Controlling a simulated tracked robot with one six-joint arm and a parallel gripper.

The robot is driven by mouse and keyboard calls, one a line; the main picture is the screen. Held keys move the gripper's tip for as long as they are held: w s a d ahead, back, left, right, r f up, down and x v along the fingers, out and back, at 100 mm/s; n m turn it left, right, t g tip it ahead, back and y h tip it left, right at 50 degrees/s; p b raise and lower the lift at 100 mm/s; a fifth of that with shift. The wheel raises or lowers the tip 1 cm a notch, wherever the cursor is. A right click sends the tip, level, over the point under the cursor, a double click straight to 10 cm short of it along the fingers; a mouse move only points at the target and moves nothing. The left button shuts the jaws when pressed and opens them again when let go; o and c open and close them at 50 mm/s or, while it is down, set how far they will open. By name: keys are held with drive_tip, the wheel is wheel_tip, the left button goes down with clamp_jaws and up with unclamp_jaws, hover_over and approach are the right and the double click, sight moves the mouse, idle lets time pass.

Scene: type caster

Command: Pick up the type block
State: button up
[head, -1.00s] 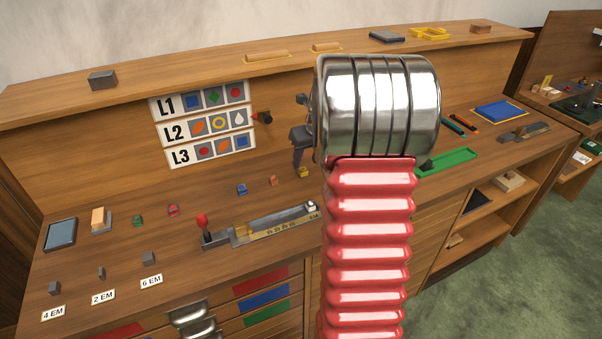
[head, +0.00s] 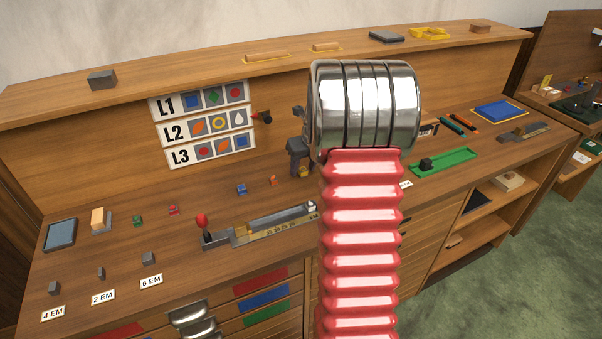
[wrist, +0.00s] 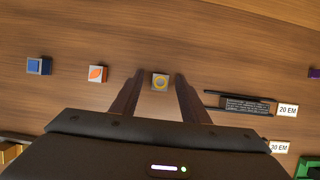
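My gripper (wrist: 159,76) is open, with one finger on each side of the block and gaps showing. In the head view the yellow block (head: 304,171) is partly visible beside my gripper, which my arm partly covers. Other type blocks sit to the left: an orange one (wrist: 97,74) and a blue one (wrist: 39,66). Height above the bench is hard to tell.
A dark slotted holder (wrist: 240,103) with a 20 EM label lies close right of my right finger. A composing stick (head: 275,223) with a red-knobbed lever is nearer the front. A green tray (head: 445,162) stands to the right. The L1–L3 chart (head: 205,125) is behind.

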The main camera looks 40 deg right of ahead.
sight(303, 169)
clamp_jaws()
drive_tip(key=shift+r, duration=0.15)
idle(0.4)
wheel_tip(303, 169, up, 10)
idle(0.4)
drive_tip(key=shift+s, duration=0.15)
idle(0.7)
